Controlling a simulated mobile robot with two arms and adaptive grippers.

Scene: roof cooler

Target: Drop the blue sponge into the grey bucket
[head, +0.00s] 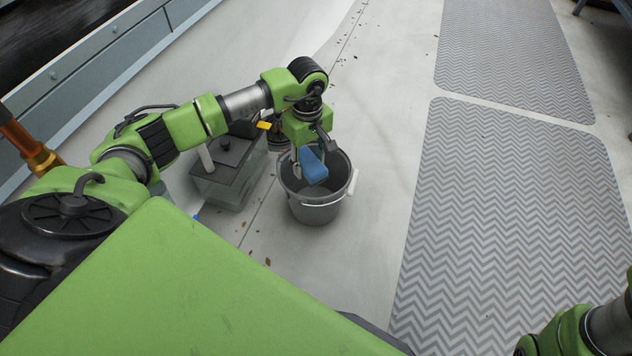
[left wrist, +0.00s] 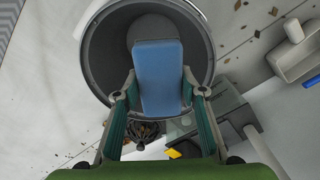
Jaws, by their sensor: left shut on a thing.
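The blue sponge (head: 313,166) is held in my left gripper (head: 311,155), which is shut on it. The grey bucket (head: 316,212) stands on the roof floor in the head view, and the sponge shows over its opening. In the left wrist view, the sponge (left wrist: 159,77) sits between both fingers of the left gripper (left wrist: 160,90), with the open mouth of the bucket (left wrist: 97,56) behind it. The part of the bucket's inside behind the sponge is hidden. At the lower right of the head view only part of my right arm shows; its gripper is out of view.
A see-through grey bin with a dark lid (head: 231,151) stands just left of the bucket. Grey zigzag-patterned mats (head: 520,220) lie to the right. A low panelled wall (head: 100,65) runs along the left.

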